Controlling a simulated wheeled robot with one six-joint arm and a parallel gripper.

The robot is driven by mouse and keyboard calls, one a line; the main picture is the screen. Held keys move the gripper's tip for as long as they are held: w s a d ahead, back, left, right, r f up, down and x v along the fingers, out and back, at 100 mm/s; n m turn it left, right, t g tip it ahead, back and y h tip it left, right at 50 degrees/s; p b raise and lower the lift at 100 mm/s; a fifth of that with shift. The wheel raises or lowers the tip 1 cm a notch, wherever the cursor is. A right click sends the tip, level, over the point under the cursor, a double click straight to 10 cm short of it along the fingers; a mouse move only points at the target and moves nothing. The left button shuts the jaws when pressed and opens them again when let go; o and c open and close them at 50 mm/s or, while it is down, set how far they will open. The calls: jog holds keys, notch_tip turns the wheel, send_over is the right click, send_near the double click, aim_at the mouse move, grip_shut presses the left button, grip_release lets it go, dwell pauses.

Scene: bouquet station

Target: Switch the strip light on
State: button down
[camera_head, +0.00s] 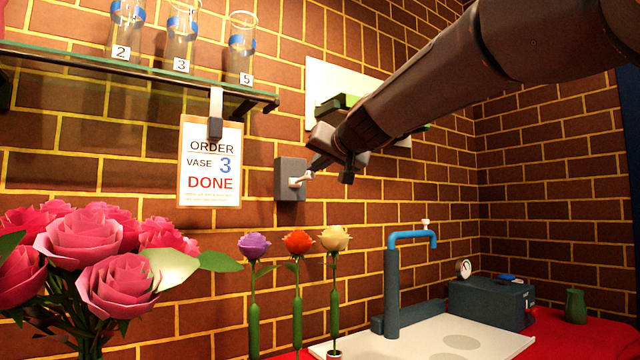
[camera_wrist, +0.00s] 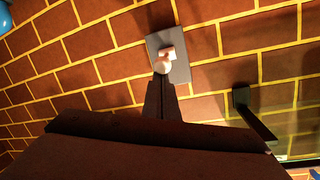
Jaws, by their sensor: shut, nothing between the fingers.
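A grey switch box (camera_head: 290,178) with a small pale lever (camera_head: 299,180) is fixed to the brick wall, right of the order card. My gripper (camera_head: 312,172) is shut and empty, its tips at the lever. In the wrist view the switch plate (camera_wrist: 179,71) and its pale lever (camera_wrist: 166,60) show just beyond the shut fingertips (camera_wrist: 161,76). I cannot tell whether the tips touch the lever. The strip light itself cannot be made out; the wall near the shelf is warmly lit.
A glass shelf (camera_head: 150,76) with numbered vases (camera_head: 181,38) is at upper left, with an order card (camera_head: 210,165) hanging from it. Pink roses (camera_head: 85,240), three single flowers (camera_head: 296,242) and a blue tap (camera_head: 411,236) stand below. A pale panel (camera_head: 322,90) is behind my arm.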

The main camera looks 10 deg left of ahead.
jog(key=shift+d+f+t+y+b, duration=0.1)
jog(key=shift+f+t+y+b, duration=0.5)
jog(key=shift+b, duration=2.15)
jog(key=b, duration=0.3)
jog(key=shift+s+f, duration=0.15)
jog(key=shift+f, duration=0.25)
jog(key=shift+d+r, duration=0.15)
jog(key=shift+r, duration=0.05)
jog(key=d+f+b+v, duration=0.1)
jog(key=b+v, duration=0.1)
jog(key=v, duration=0.7)
jog(key=shift+w+f, duration=0.25)
jog(key=shift+w, duration=0.05)
jog(key=shift+d, duration=0.1)
